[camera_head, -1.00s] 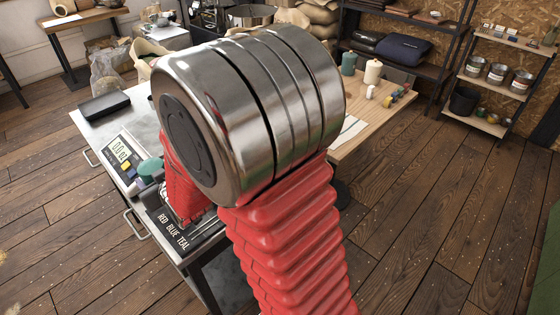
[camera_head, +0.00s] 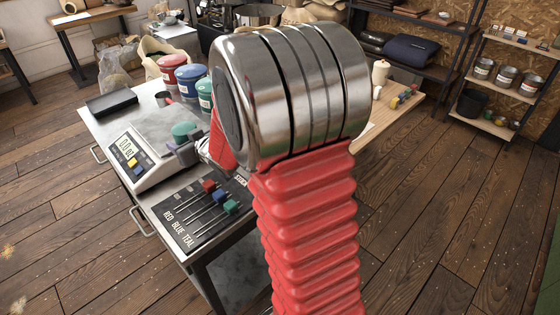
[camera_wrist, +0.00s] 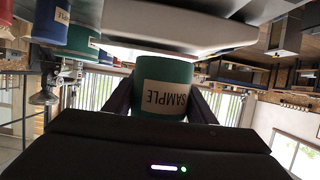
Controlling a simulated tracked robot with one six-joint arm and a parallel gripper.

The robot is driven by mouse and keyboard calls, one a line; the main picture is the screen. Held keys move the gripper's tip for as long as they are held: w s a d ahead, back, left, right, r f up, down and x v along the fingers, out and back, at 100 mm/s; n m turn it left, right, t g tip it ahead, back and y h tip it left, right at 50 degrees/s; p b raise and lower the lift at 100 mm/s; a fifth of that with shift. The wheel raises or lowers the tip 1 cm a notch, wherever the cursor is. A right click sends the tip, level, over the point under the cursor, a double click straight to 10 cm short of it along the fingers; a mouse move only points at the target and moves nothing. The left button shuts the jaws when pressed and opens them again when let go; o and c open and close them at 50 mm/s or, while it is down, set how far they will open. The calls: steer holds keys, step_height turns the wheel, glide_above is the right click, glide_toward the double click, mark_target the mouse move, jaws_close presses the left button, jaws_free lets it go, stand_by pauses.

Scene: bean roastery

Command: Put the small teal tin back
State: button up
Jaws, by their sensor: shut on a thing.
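The small teal tin (camera_head: 184,130) is at the right side of the scale in the head view. In the wrist view the tin (camera_wrist: 163,88) shows a pale SAMPLE label and stands between the two dark fingers. My gripper (camera_head: 183,148) is shut on it. The wrist picture looks upside down, with the pale scale (camera_wrist: 165,28) close beside the tin. I cannot tell whether the tin touches the scale (camera_head: 150,165) or hangs just above it.
A red canister (camera_head: 173,70), a blue canister (camera_head: 187,84) and a teal canister (camera_head: 205,97) stand at the table's back. A black RED BLUE TEAL board (camera_head: 190,235) with colour-topped tools lies in front. A black tray (camera_head: 111,104) sits at the back left. My arm hides the right.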

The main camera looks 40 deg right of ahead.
steer(key=s+d+r+y, duration=0.1)
steer(key=d, duration=1.3)
steer(key=s+d+f+n+y, duration=0.1)
steer(key=s+d+f, duration=0.1)
steer(key=s+d, duration=0.7)
steer(key=d, duration=0.3)
steer(key=shift+f+n, duration=0.3)
steer(key=shift+w+f, duration=0.1)
steer(key=shift+f, duration=3.05)
steer(key=shift+f, duration=1.85)
steer(key=shift+f, duration=0.1)
steer(key=o, duration=1.2)
